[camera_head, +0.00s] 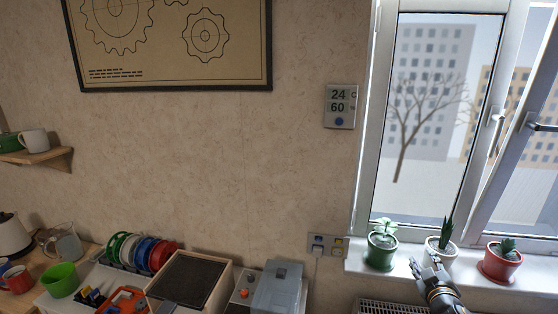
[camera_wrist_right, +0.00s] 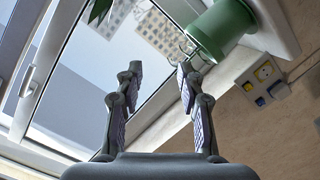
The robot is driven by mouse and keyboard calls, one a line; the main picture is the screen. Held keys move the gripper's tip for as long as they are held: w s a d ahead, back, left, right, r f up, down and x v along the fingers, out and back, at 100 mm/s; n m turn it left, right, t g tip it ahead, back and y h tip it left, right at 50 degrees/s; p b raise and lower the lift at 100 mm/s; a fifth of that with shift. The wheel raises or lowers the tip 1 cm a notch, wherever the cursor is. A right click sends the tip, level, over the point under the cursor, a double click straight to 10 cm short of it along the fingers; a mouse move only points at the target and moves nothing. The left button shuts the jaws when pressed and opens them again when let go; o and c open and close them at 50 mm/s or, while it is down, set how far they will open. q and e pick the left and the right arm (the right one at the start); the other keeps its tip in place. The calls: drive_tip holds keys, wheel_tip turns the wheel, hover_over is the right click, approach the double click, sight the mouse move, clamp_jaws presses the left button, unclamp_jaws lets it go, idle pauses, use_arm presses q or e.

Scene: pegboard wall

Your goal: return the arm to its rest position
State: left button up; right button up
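My right gripper (camera_head: 430,268) is at the bottom right of the head view, in front of the window sill and overlapping the white pot's lower part. In the right wrist view its two fingers (camera_wrist_right: 160,75) stand apart with nothing between them. The green pot (camera_wrist_right: 222,28) shows beyond the right finger there; I cannot tell the exact gap. My left arm and gripper do not show.
The sill (camera_head: 400,267) bears a green pot (camera_head: 380,252), a white pot (camera_head: 441,250) and a red pot (camera_head: 499,263) with plants. A radiator (camera_head: 385,307) is below. A grey box (camera_head: 278,288), spools (camera_head: 140,252) and trays stand lower left.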

drive_tip(key=s+a+f+m+g+y, duration=0.1)
drive_tip(key=s+a+f+g, duration=0.4)
drive_tip(key=s, duration=0.5)
drive_tip(key=s+a+f+m+g+y, duration=0.1)
drive_tip(key=s+a+f+g+y, duration=0.15)
drive_tip(key=s+a+f, duration=0.6)
drive_tip(key=s+a+f+m+g+y, duration=0.1)
drive_tip(key=s+a+f+m+g, duration=0.2)
drive_tip(key=s, duration=0.8)
wheel_tip(320, 180, down, 28)
drive_tip(key=s+d+n+g, duration=0.1)
drive_tip(key=s+d+g, duration=0.1)
drive_tip(key=s+g, duration=0.1)
drive_tip(key=s+f, duration=1.4)
drive_tip(key=s, duration=0.3)
drive_tip(key=shift+s+d+f+g, duration=0.3)
drive_tip(key=shift+d+g, duration=0.05)
drive_tip(key=shift+s, duration=0.1)
